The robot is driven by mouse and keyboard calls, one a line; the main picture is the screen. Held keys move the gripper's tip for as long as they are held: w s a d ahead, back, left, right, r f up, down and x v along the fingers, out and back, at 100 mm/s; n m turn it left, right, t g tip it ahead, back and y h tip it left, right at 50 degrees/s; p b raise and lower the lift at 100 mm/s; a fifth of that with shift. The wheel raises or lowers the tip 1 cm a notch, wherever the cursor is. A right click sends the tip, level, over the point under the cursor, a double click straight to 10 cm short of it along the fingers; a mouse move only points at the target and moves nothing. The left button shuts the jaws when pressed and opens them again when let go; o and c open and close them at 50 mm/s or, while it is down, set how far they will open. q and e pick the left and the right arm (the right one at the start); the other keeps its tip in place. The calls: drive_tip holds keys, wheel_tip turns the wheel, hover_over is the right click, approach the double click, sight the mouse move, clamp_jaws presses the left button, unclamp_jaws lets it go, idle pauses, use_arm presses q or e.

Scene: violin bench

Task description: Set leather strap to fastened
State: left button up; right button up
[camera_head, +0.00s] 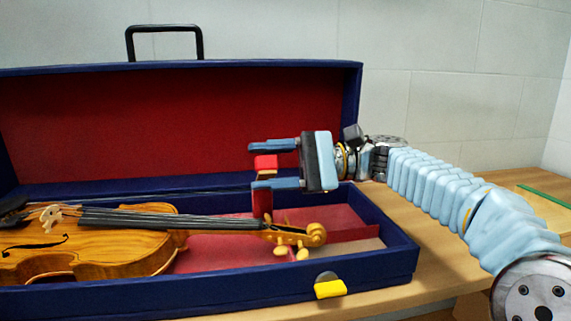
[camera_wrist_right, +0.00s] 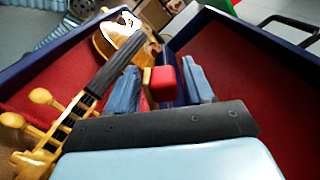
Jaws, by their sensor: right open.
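My right gripper (camera_head: 254,165) reaches in from the right above the violin case, its fingers apart. A small red block with a tan underside (camera_head: 265,162) sits between the fingers; it looks like the end of the leather strap. In the right wrist view the red block (camera_wrist_right: 163,83) shows between the two blue fingers, with a tan strip (camera_wrist_right: 146,86) beside it. Whether a finger touches it, I cannot tell. Another red upright piece (camera_head: 262,204) stands below the near finger, by the violin's neck. The strap's lower part is hidden. My left gripper is out of view.
The violin (camera_head: 95,250) lies in the open blue case (camera_head: 375,283), scroll (camera_head: 316,235) to the right. The red-lined lid (camera_head: 150,115) stands upright behind. A yellow latch (camera_head: 330,289) is on the front wall.

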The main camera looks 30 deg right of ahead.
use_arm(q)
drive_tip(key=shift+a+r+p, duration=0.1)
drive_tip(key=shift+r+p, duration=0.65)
use_arm(e)
drive_tip(key=v, duration=1.3)
drive_tip(key=shift+d, duration=0.3)
